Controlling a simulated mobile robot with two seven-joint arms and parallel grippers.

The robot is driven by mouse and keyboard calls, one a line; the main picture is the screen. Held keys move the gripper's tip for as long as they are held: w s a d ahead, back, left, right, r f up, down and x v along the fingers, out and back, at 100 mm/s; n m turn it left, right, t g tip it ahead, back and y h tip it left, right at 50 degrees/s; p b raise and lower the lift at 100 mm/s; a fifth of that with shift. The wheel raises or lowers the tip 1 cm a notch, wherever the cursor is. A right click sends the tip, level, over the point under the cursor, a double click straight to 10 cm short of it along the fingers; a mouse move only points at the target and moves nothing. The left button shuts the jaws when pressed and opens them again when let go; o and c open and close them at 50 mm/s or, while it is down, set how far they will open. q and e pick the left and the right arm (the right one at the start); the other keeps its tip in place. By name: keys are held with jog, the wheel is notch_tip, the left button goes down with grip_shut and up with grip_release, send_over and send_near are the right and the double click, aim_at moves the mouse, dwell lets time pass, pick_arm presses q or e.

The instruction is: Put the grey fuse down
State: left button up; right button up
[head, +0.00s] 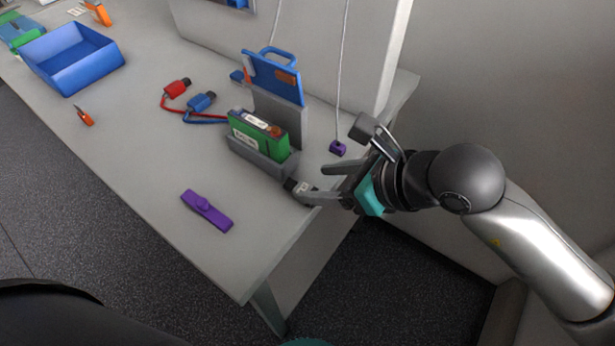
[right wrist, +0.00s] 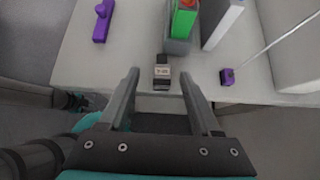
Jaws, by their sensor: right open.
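The grey fuse (head: 300,187) is a small dark block with a pale label. It lies at the table's right edge, just in front of the grey cradle (head: 262,160). In the right wrist view the fuse (right wrist: 162,72) sits between my fingertips, with a gap on each side. My right gripper (head: 312,182) is open and reaches in from the right, its fingers at the table's edge; they also show in the right wrist view (right wrist: 159,78).
A green battery (head: 262,135) stands in the cradle, with a raised blue-topped panel (head: 272,78) behind. Red (head: 177,88) and blue (head: 200,102) plugs lie left. A purple piece (head: 207,209) lies on free table (head: 150,150). A cord ends in a purple block (head: 338,148). A blue bin (head: 70,60) is far left.

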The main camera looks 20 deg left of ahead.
jog(key=v, duration=0.7)
jog(key=shift+d+p, duration=0.15)
jog(key=shift+p, duration=0.15)
jog(key=shift+s+r, duration=0.1)
